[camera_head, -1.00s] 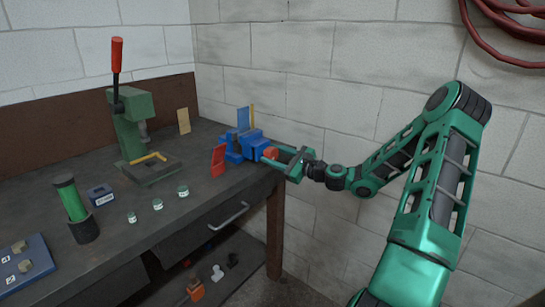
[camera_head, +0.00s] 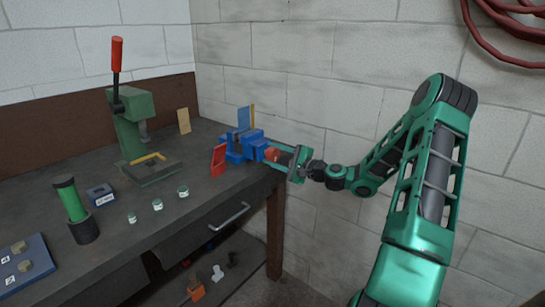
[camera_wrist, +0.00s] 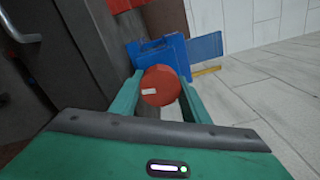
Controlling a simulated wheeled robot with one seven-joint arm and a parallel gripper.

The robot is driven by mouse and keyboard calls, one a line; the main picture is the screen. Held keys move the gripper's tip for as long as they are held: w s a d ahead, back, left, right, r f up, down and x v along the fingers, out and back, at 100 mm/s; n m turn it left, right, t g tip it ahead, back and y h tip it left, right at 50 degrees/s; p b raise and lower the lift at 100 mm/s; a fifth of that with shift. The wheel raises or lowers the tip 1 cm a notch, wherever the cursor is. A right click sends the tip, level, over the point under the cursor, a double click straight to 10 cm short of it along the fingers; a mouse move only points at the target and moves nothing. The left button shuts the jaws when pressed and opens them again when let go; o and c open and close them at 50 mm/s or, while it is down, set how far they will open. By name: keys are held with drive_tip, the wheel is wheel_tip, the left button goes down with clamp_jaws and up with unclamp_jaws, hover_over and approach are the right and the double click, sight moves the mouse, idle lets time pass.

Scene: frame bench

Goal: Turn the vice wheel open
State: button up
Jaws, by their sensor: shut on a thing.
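The blue vice (camera_head: 240,146) stands at the right end of the bench. Its red wheel (camera_head: 272,155) faces right, towards my arm. In the wrist view the red wheel (camera_wrist: 160,86) shows its round face with a small pale mark left of its middle. The blue vice body (camera_wrist: 158,52) shows behind it. My gripper (camera_head: 287,157) reaches in from the right, and its two green fingers (camera_wrist: 162,97) are shut on the wheel, one on each side. The far side of the wheel is hidden.
A red plate (camera_head: 218,160) stands upright left of the vice. A green press (camera_head: 135,130) with a red-handled lever, several small jars (camera_head: 157,204) and a green cylinder (camera_head: 71,201) are on the bench (camera_head: 200,205). A white wall runs close behind the vice.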

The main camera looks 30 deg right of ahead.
drive_tip(key=shift+s+f, duration=0.1)
drive_tip(key=shift+s, duration=0.05)
idle(0.8)
drive_tip(key=o, duration=1)
drive_tip(key=shift+s, duration=0.15)
drive_tip(key=v, duration=1)
drive_tip(key=shift+s+d, duration=0.1)
drive_tip(key=shift+s, duration=0.05)
